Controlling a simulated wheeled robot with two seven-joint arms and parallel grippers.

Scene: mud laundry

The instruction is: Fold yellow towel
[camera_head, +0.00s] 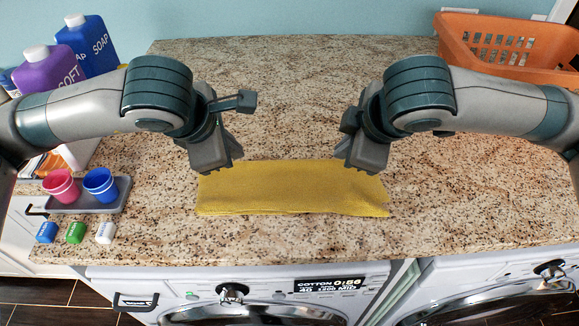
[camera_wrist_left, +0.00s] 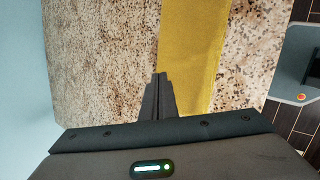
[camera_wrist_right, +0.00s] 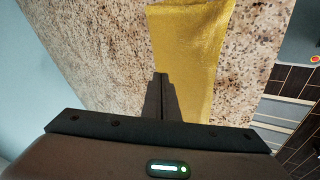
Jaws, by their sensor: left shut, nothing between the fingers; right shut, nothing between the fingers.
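The yellow towel (camera_head: 290,190) lies on the granite counter as a long, narrow strip running left to right, its edges showing stacked layers at the front. My left gripper (camera_head: 212,168) is shut and empty at the towel's back left corner. My right gripper (camera_head: 358,165) is shut and empty at its back right part. In the left wrist view the towel (camera_wrist_left: 193,55) lies beside the closed fingers (camera_wrist_left: 157,78). In the right wrist view the towel (camera_wrist_right: 190,60) also passes beside and under the closed fingers (camera_wrist_right: 160,78). Whether the fingertips touch the cloth is unclear.
An orange basket (camera_head: 505,45) stands at the back right. Soap bottles (camera_head: 85,45) stand at the back left. The counter (camera_head: 290,90) behind the towel is clear.

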